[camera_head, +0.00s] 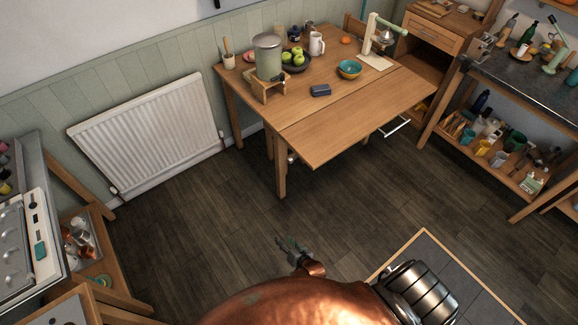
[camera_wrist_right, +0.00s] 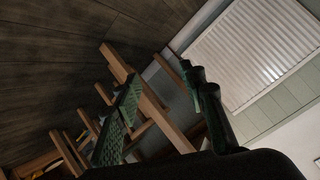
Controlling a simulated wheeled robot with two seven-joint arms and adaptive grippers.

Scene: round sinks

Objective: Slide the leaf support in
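The wooden table (camera_head: 213,70) stands at the top centre of the head view, with its near leaf (camera_head: 355,120) raised level. A pale metal bar (camera_head: 395,127) shows below the leaf's right edge; it may be the leaf support, but most of what is under the leaf is hidden. My right gripper (camera_head: 287,243) is low over the floor, well apart from the table. In the right wrist view my right gripper (camera_wrist_right: 160,78) has its two green-black fingers spread with nothing between them. My left gripper is not in view.
A white radiator (camera_head: 145,130) is on the left wall. A hob unit (camera_head: 30,230) stands at the lower left. A shelf unit (camera_head: 500,160) stands at the right. The dark floor (camera_head: 220,215) between them is clear. Several items, including a green canister (camera_head: 268,55), stand on the table.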

